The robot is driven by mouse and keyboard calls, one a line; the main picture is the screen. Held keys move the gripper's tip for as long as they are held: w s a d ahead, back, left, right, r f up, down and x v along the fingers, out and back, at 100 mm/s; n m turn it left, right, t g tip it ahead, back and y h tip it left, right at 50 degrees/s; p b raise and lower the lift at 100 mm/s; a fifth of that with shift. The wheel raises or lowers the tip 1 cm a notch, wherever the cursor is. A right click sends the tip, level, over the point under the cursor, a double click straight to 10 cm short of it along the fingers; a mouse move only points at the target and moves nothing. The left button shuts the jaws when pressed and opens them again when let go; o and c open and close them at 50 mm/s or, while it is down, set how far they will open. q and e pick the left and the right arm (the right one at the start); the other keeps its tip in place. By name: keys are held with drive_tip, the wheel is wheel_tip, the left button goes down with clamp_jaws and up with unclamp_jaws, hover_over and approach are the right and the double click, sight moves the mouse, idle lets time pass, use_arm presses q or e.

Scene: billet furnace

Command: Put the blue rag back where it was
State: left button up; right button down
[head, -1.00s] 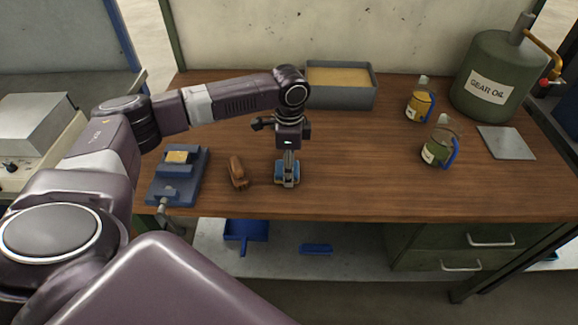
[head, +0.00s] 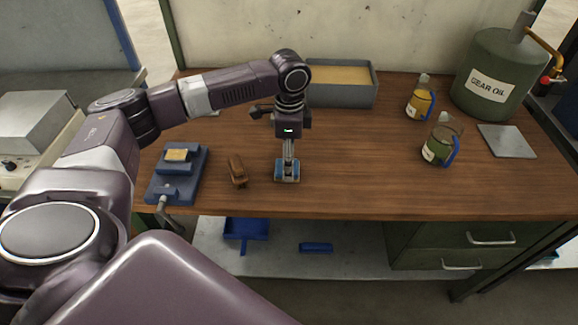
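A small blue piece that looks like the folded blue rag (head: 280,177) lies at the front middle of the wooden workbench (head: 350,190). My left gripper (head: 287,168) points straight down over it, with its fingertips at the rag and hiding its middle. The fingers look narrow from this side, and I cannot tell whether they are closed on the rag. The rag looks low, at or just above the bench top. My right gripper is not in view.
A brown wooden-looking brush (head: 237,170) lies just left of the rag, and a blue vise (head: 178,175) is farther left. A grey tray (head: 340,96) stands behind. Oil jugs (head: 441,145) and a gear oil can (head: 487,85) are at right. The bench's centre right is clear.

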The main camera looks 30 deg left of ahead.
use_arm(q)
wheel_tip(320, 180, up, 9)
drive_tip(key=b, duration=0.1)
drive_tip(key=shift+r, duration=0.2)
idle(0.5)
